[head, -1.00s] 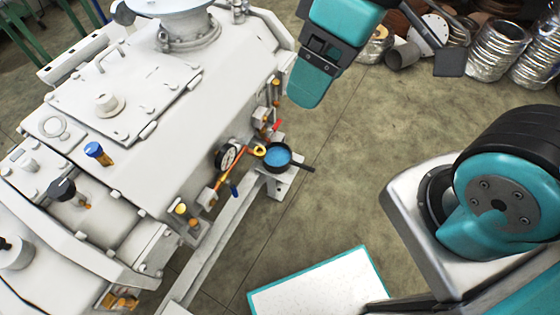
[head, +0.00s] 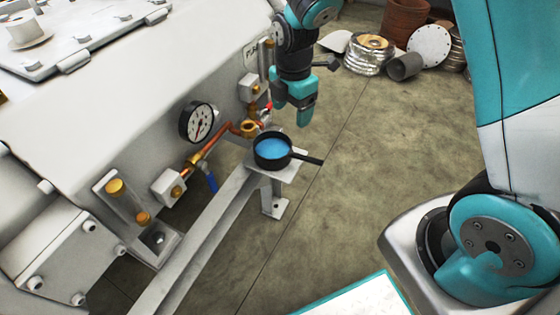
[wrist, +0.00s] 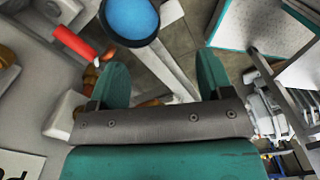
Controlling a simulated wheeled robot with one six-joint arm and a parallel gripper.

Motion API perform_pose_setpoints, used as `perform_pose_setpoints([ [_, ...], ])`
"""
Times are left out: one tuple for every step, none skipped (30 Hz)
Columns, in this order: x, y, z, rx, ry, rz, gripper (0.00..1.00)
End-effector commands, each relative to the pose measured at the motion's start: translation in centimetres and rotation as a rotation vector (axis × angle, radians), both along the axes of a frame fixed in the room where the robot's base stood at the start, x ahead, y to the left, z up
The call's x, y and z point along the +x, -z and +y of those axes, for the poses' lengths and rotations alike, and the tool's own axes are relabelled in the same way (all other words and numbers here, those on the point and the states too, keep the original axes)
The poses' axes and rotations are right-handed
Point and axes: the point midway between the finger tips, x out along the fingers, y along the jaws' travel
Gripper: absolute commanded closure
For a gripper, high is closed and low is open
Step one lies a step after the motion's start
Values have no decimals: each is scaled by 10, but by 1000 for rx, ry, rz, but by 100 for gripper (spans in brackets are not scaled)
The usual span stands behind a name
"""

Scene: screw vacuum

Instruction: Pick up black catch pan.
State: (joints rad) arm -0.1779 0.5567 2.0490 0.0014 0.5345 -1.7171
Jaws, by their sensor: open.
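The black catch pan (head: 268,164) is a small round pan with a blue inside and a straight handle pointing right. It sits on a small pale stand beneath the brass outlet of the white machine. In the wrist view the pan (wrist: 148,42) is cut off by the top edge, beyond the fingertips. My gripper (head: 290,108) is teal, open and empty, above and slightly right of the pan, with its fingers pointing down. The wrist view shows the two fingers of my gripper (wrist: 162,68) apart, with nothing between them.
A red valve handle (wrist: 72,42) and copper pipe (head: 212,145) lie close to the pan, with a pressure gauge (head: 197,122) to the left. The white machine (head: 90,110) fills the left. Floor right of the stand is clear. Metal drums and ducting (head: 370,55) stand farther back.

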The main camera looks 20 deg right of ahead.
Motion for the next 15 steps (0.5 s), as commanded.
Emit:
perform_pose_setpoints([
  [-1, 12, 0, -1, 0, 5, 27],
  [-1, 19, 0, -1, 0, 6, 27],
  [-2, 28, 0, -1, 1, 5, 27],
  [-2, 36, 0, -1, 1, 7, 27],
  [-2, 43, 0, -1, 1, 6, 27],
  [-2, 52, 0, 0, 1, 6, 27],
  [-2, 59, 0, 0, 1, 6, 27],
  [-2, 66, 0, 0, 1, 5, 27],
  [-2, 75, 0, 0, 1, 6, 27],
  [-2, 81, 0, 0, 2, 5, 27],
  [-2, 87, 0, 0, 2, 5, 27],
  [-2, 93, 0, 1, 2, 4, 27],
  [-2, 97, 0, 1, 2, 3, 27],
  [-2, 101, 0, 1, 2, 3, 27],
  [-2, 105, 0, 1, 2, 3, 27],
])
